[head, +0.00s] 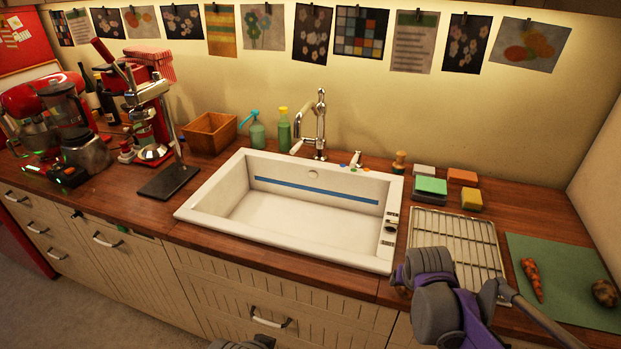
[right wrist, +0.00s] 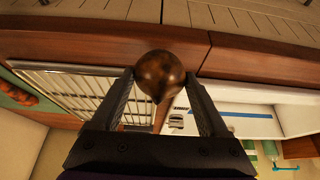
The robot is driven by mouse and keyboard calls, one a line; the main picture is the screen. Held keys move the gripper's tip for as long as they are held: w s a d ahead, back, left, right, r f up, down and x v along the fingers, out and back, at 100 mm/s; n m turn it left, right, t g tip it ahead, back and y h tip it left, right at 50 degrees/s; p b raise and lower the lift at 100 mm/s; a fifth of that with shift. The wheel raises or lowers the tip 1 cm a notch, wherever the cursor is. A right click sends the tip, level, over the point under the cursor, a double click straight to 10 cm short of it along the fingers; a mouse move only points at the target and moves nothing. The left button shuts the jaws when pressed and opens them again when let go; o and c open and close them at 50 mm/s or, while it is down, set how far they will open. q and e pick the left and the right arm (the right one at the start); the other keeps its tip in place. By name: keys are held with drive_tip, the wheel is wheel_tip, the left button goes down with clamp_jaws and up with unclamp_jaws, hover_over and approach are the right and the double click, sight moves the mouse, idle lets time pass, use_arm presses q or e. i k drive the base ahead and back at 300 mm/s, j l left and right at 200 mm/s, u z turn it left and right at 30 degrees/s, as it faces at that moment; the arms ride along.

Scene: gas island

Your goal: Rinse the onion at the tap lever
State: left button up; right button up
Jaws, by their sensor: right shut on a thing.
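The brown onion (right wrist: 160,72) is held between the two fingertips of my right gripper (right wrist: 159,78), which is shut on it. In the right wrist view it hangs near the counter's front edge, between the rack and the sink. In the head view my purple and grey right arm shows at the lower right, and I cannot make out the onion there. The sink basin looks empty, and I see no water running.
A wire rack (head: 455,235) lies right of the sink, then a green mat (head: 560,262) with a carrot (head: 532,280) and a brown potato-like thing (head: 605,292). Sponges (head: 431,186) and bottles (head: 284,131) stand behind. A press (head: 150,110) stands left of the sink.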

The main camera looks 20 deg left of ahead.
sight(296, 147)
drive_tip(key=i+j+z, duration=0.1)
drive_tip(key=j, duration=0.25)
drive_tip(key=i+j+z, duration=0.1)
drive_tip(key=j, duration=0.3)
drive_tip(key=i+j+u, duration=0.1)
drive_tip(key=j, duration=0.3)
drive_tip(key=i+j+u, duration=0.1)
drive_tip(key=j, duration=0.25)
drive_tip(key=i+j+u, duration=0.45)
